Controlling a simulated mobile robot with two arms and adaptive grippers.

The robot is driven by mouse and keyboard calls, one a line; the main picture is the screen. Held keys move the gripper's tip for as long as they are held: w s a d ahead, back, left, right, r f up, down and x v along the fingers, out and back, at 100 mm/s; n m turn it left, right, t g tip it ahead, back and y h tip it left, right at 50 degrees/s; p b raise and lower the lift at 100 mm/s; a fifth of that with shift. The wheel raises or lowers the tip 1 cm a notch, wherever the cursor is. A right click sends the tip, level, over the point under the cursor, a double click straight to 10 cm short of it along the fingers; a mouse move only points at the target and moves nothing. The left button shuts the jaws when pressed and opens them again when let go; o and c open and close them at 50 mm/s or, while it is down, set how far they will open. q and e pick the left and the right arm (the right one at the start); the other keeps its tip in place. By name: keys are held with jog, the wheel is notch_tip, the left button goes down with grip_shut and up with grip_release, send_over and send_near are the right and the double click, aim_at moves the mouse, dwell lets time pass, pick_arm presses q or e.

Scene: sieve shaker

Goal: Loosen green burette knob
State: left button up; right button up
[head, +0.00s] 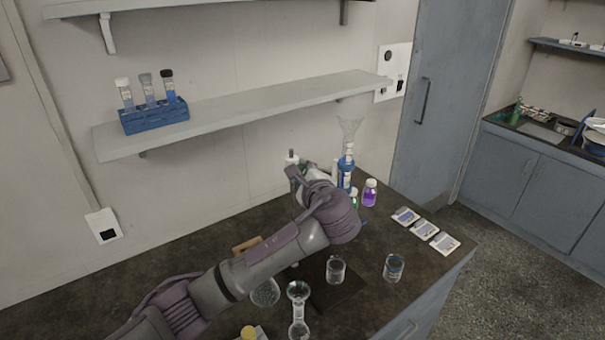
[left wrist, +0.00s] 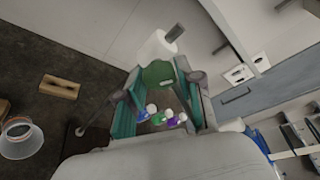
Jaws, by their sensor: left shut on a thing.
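The green burette knob (left wrist: 158,74) is between the two fingers of my left gripper (left wrist: 158,70) in the left wrist view. The gripper is shut on it. Just beyond the knob, a pale burette part (left wrist: 157,46) with a grey end shows. In the head view my left gripper (head: 302,174) is at the back of the bench, by the wall, and its wrist and arm hide most of the knob and burette. My right gripper is not in view.
A beaker (head: 335,269), another beaker (head: 394,267) and a flask (head: 298,306) stand in front. A shelf (head: 250,107) overhangs the bench (head: 430,284).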

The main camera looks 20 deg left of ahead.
pick_arm(q)
jog(key=shift+f+n+t+b, duration=0.15)
jog(key=shift+n+t+b, duration=0.55)
jog(key=shift+n+b, duration=1.15)
jog(key=shift+f+n+t+b, duration=0.1)
jog(key=shift+n+t+b, duration=0.75)
jog(key=shift+b, duration=1.8)
jog(key=o, duration=1.2)
jog(key=shift+r+g+y, duration=0.1)
jog(key=shift+g+y, duration=0.15)
jog(key=shift+y, duration=0.05)
jog(key=v, duration=1.2)
